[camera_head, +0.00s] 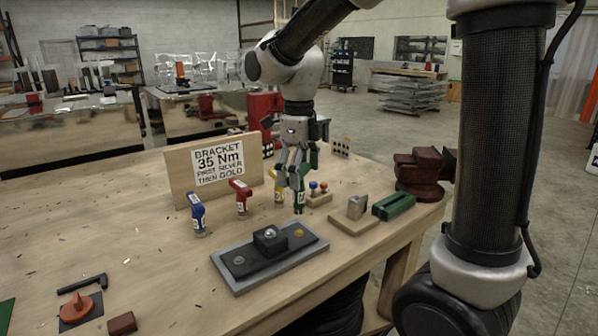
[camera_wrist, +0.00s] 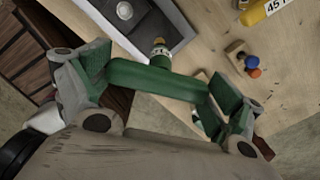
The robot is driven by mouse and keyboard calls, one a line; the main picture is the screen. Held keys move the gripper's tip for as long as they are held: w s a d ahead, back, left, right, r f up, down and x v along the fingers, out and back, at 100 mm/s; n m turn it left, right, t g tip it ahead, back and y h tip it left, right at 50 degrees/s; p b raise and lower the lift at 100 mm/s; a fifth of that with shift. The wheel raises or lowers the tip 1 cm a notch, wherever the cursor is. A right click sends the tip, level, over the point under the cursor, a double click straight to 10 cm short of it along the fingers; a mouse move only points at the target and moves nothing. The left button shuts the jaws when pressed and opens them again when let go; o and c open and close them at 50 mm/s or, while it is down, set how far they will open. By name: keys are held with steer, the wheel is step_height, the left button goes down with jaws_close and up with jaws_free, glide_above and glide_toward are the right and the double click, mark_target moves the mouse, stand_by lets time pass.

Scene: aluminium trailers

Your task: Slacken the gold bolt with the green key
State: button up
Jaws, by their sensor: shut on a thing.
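My gripper (camera_head: 296,172) is shut on the green key (camera_head: 299,198), which hangs down over the table just behind the right end of the bracket. In the wrist view the green key (camera_wrist: 158,80) lies across between both fingers, with its narrow end toward the tray. The black bracket (camera_head: 254,252) lies in a grey tray (camera_head: 240,284). A gold-looking bolt (camera_head: 299,233) is at its right end, below the key and seemingly apart from it. A silver bolt (camera_head: 270,233) tops the raised middle block. Another small bolt (camera_head: 238,260) is at the left end, its colour unclear.
A blue key (camera_head: 197,214) and a red key (camera_head: 241,198) stand left of my gripper. A yellow key (camera_head: 278,188) stands close beside it. A sign (camera_head: 218,165) reads 35 Nm, first silver then gold.

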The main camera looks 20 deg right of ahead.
mark_target(299, 196)
steer(key=shift+f, duration=3.15)
steer(key=n, duration=1)
steer(key=shift+n, duration=0.3)
steer(key=n, duration=0.4)
steer(key=shift+n, duration=0.3)
steer(key=n, duration=0.6)
steer(key=shift+n, duration=0.3)
